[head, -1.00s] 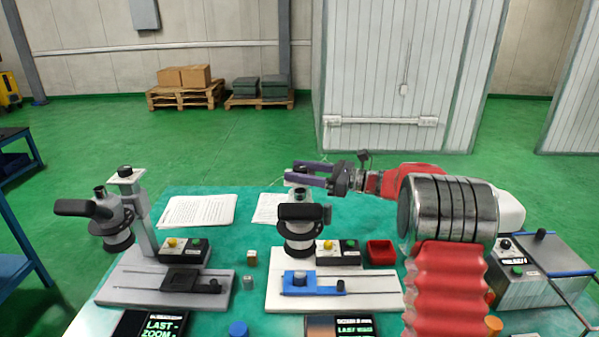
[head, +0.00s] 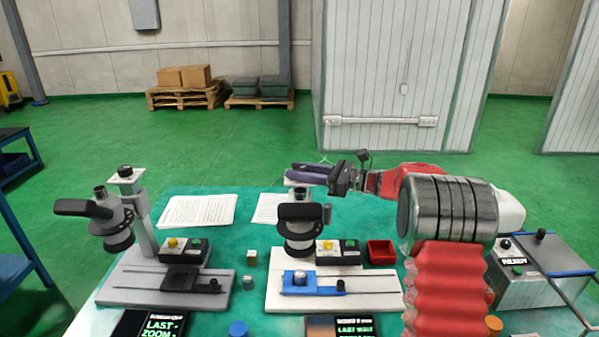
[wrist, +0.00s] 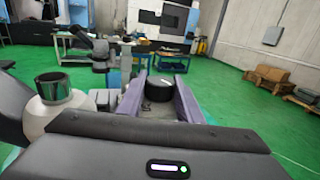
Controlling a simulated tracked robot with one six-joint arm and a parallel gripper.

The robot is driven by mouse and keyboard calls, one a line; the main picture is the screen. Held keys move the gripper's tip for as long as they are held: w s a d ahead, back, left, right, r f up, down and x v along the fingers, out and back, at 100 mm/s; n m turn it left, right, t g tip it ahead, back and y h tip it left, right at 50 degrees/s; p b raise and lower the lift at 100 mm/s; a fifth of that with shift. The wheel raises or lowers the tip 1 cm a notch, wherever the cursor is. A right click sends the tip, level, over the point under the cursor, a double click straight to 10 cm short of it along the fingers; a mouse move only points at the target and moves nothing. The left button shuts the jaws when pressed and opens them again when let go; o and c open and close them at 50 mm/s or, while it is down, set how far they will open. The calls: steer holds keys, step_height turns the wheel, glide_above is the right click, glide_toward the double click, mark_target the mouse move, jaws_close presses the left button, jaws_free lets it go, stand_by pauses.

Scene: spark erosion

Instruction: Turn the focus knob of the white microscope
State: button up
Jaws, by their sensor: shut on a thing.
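The white microscope stands on a white base (head: 380,297) in the middle of the table, with a dark eyepiece head (head: 305,212) and a blue stage slide (head: 308,282). My gripper (head: 293,173) reaches in from the right, at the top of its column. In the wrist view, the purple fingers (wrist: 157,92) stand on both sides of the black focus knob (wrist: 158,88) and are shut on it. In the head view the knob is mostly hidden by the fingers.
A grey microscope (head: 120,220) stands to the left. A red tray (head: 381,251) and a control box (head: 338,253) are right of the white one. A grey machine box (head: 535,270) stands at the far right. Papers (head: 198,211) lie behind.

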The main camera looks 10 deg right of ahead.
steer(key=shift+w+n+g+y, duration=0.1)
steer(key=shift+n+g+y, duration=0.6)
steer(key=shift+n+g, duration=0.9)
steer(key=shift+g, duration=0.7)
steer(key=shift+n+g+y, duration=0.3)
steer(key=shift+g, duration=0.2)
steer(key=shift+n+g, duration=1.3)
steer(key=shift+g, duration=0.7)
steer(key=o, duration=1)
steer(key=shift+o, duration=0.2)
steer(key=shift+m+t+h, duration=0.3)
steer(key=shift+m+t, duration=1.05)
steer(key=shift+t, duration=0.7)
steer(key=shift+m+t+h, duration=0.3)
steer(key=shift+m+t, duration=1.05)
steer(key=shift+t, duration=0.7)
